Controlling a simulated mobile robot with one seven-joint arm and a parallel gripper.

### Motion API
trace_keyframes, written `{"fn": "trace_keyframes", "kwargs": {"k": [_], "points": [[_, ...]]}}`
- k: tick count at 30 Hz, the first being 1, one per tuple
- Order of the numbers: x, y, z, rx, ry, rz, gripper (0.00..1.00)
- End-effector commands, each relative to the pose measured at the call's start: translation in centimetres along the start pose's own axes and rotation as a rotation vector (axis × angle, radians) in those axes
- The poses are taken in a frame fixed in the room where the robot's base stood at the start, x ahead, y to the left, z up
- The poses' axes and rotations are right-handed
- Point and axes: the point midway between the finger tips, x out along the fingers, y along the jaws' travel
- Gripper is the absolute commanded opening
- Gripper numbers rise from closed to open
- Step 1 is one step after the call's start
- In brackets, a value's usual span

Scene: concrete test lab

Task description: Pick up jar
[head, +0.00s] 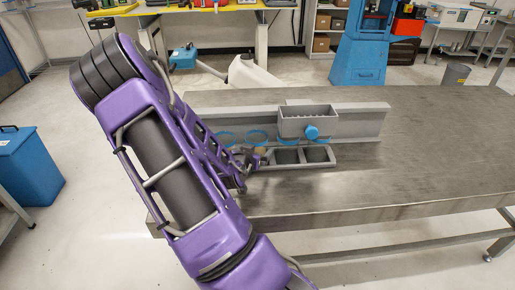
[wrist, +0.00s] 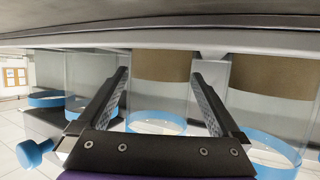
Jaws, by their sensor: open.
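Several clear jars with blue rims stand in a row on the metal table; one is the jar (head: 257,135) just beyond my gripper (head: 251,158) in the head view. The wrist view appears upside down. There, my gripper (wrist: 160,76) is open, its two fingers spread on either side of a clear jar (wrist: 160,98) with brown contents and a blue rim. I see no contact between fingers and jar. Another jar (wrist: 268,105) with brown contents stands to the right, and clear jars (wrist: 90,80) without visible brown contents stand to the left. My arm hides part of the row in the head view.
A grey beam (head: 362,122) stands behind the jars. A low compartment tray (head: 320,164) lies in front. The table's right side (head: 440,150) is clear.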

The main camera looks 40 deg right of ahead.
Motion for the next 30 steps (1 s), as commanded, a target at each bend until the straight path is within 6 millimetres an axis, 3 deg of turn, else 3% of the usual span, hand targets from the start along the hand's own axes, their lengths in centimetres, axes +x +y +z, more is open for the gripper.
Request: {"fn": "trace_keyframes", "kwargs": {"k": [5, 20, 30], "points": [[-0.01, 0.00, 0.01, 0.000, 0.000, 0.000, 0.98], [0.00, 0.02, 0.00, 0.000, 0.000, 0.000, 0.09], [-0.15, -0.01, -0.49, 0.002, 0.002, 0.000, 0.08]]}}
